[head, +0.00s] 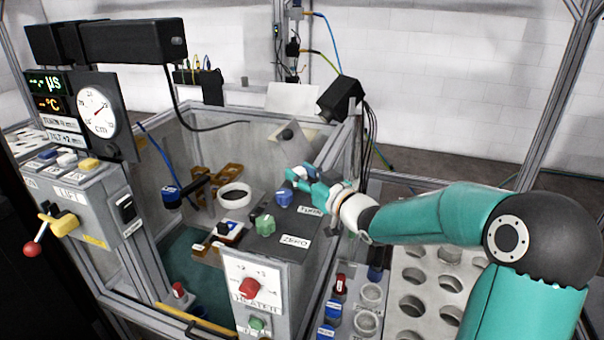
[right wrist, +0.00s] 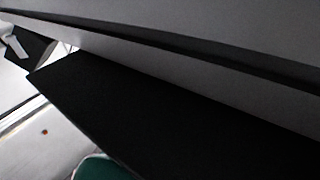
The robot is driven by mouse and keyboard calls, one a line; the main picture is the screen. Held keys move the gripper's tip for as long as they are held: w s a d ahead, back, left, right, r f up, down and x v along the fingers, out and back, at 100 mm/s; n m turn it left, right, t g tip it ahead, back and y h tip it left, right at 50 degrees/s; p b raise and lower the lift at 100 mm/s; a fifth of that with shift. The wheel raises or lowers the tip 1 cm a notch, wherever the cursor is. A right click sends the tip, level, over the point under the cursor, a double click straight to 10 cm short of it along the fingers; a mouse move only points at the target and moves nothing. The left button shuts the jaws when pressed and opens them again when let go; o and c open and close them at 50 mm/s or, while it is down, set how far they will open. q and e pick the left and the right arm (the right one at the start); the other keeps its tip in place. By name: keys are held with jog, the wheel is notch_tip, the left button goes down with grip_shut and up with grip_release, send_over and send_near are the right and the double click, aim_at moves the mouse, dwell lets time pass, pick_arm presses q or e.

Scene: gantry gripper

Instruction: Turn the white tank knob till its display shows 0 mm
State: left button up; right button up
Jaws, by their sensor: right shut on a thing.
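My right gripper (head: 301,174) reaches in from the right, over the far right part of the tank's dark panel. It is shut at the small white knob (head: 299,171), which is mostly hidden by the teal fingers. A TURN label (head: 310,211) lies just below the gripper. A TURN readout (head: 62,123) in mm is on the left under the glowing displays; its number is too small to read surely. A TILT readout (head: 64,138) below it seems to show +2 mm. My left gripper is not in view.
A blue knob (head: 284,196) and a green knob (head: 264,224) sit close by the gripper on the panel. A heater box (head: 254,290) with a red knob stands in front. A rack with holes (head: 424,285) lies under my right arm. A black camera-like box (head: 341,97) is above.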

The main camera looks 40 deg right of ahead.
jog(key=shift+d+n+y+p, duration=0.1)
jog(key=shift+n+y+p, duration=0.2)
jog(key=shift+y+p, duration=0.15)
dwell(0.5)
jog(key=shift+d+r+n+y+p, duration=0.1)
jog(key=shift+r+n+y+p, duration=0.05)
jog(key=shift+n+y+p, duration=0.6)
jog(key=n+g+y+p, duration=0.1)
jog(key=y+p, duration=0.1)
jog(key=y, duration=0.1)
jog(key=n+y+p, duration=0.2)
jog(key=y, duration=0.1)
jog(key=n+g+y+p, duration=0.1)
jog(key=n+y+p, duration=0.1)
jog(key=y, duration=0.1)
jog(key=shift+w+d+n+g+p, duration=0.15)
jog(key=shift+d+n+g+p, duration=0.15)
jog(key=shift+p, duration=0.1)
jog(key=n+g+y+p, duration=0.2)
jog(key=n+g+y, duration=0.2)
jog(key=y, duration=0.1)
jog(key=shift+w+d, duration=0.1)
jog(key=shift+w, duration=0.05)
jog(key=shift+n+g+y, duration=0.3)
jog(key=shift+n+g, duration=0.05)
jog(key=shift+g, duration=0.05)
jog(key=shift+w+d+r+n+g+y+p, duration=0.1)
jog(key=shift+n+g+y+p, duration=0.8)
jog(key=shift+g, duration=0.5)
